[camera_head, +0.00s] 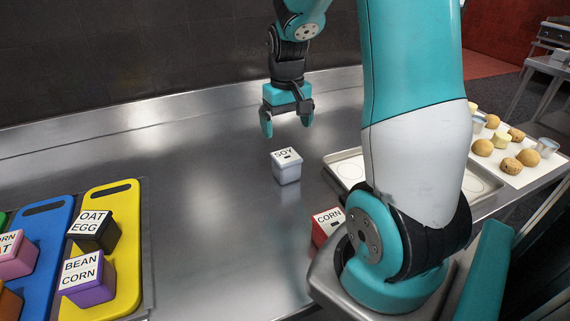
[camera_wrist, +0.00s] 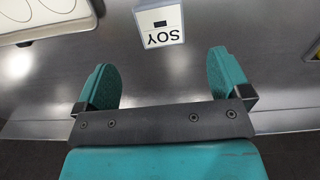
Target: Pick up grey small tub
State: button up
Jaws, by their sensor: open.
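The grey small tub (camera_head: 287,173) stands upright on the steel counter, with a white lid label reading SOY. In the wrist view the tub (camera_wrist: 160,25) shows at the top, beyond my fingertips and roughly centred between them. My gripper (camera_head: 287,125) hangs above the counter, behind the tub in the head view, with its teal fingers apart. In the wrist view my gripper (camera_wrist: 165,80) is open with nothing between the fingers. The gripper and the tub are apart.
A red tub labelled CORN (camera_head: 325,226) stands nearer, beside my arm's base. A metal tray (camera_head: 343,161) lies right of the grey tub. At left, a yellow board (camera_head: 126,208) and a blue board (camera_head: 48,236) carry labelled tubs. Counter (camera_head: 210,200) between is clear.

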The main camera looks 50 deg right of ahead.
aim_at(286, 167)
notch_tip(286, 167, down, 13)
jog(key=shift+w+f+p, duration=0.1)
jog(key=shift+p, duration=0.7)
jog(key=c, duration=1.1)
